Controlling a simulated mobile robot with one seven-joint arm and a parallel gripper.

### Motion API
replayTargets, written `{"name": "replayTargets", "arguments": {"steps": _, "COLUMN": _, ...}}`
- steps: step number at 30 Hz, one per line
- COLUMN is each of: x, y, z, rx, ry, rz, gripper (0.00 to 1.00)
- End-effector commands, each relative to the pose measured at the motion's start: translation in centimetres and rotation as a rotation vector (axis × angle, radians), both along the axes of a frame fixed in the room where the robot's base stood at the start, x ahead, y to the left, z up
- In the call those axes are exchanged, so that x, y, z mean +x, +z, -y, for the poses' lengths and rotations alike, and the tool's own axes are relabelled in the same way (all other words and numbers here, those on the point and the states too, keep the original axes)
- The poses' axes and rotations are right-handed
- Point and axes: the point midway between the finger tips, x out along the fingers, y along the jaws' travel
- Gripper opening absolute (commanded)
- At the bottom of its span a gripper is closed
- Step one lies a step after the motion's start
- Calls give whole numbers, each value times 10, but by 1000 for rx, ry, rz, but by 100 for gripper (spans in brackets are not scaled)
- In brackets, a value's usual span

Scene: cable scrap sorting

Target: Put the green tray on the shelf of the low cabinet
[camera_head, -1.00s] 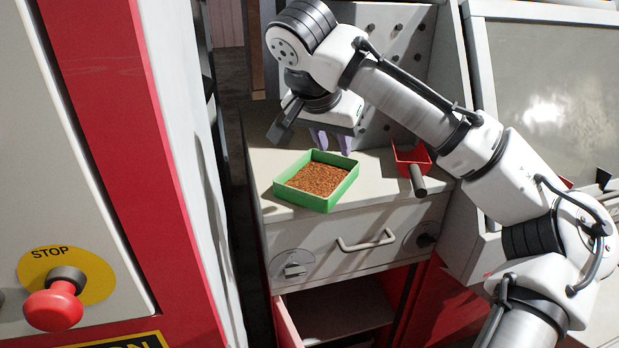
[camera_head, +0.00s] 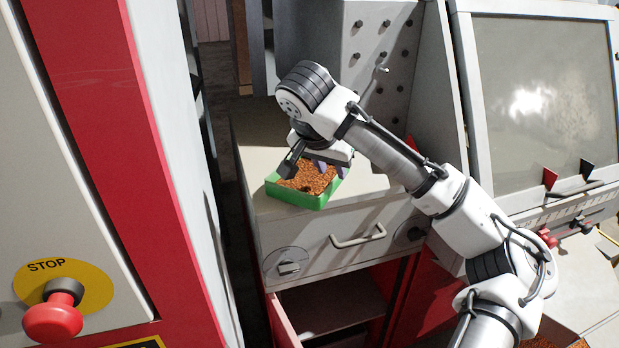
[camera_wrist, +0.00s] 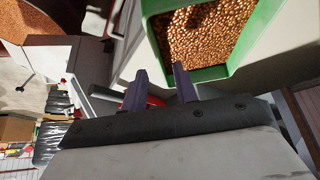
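The green tray (camera_head: 300,200), filled with copper-coloured granules, sits on top of the low cabinet (camera_head: 320,245). The cabinet's open shelf (camera_head: 335,300) shows under its drawer. My gripper (camera_head: 328,168) is over the tray's far part and hides some of it. In the wrist view the tray's green rim (camera_wrist: 205,74) and granules are at the top, beyond my gripper's two purple fingers (camera_wrist: 160,84). The fingers are apart with nothing seen between them. Whether they touch the rim cannot be told.
A red machine frame with a stop button (camera_head: 52,318) stands close on the left. A sloped machine with a window (camera_head: 545,95) stands on the right. Bare cabinet top lies behind the tray.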

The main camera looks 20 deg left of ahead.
Motion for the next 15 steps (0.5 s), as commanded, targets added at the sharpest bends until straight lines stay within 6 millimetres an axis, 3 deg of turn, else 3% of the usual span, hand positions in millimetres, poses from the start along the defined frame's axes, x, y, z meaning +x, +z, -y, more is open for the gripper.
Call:
{"name": "replayTargets", "arguments": {"steps": 9, "x": 20, "y": -34, "z": 6, "rx": -1, "ry": -2, "rz": -3, "gripper": 29}}
{"name": "replayTargets", "arguments": {"steps": 15, "x": 24, "y": -43, "z": 6, "rx": 0, "ry": 0, "rz": -2, "gripper": 29}}
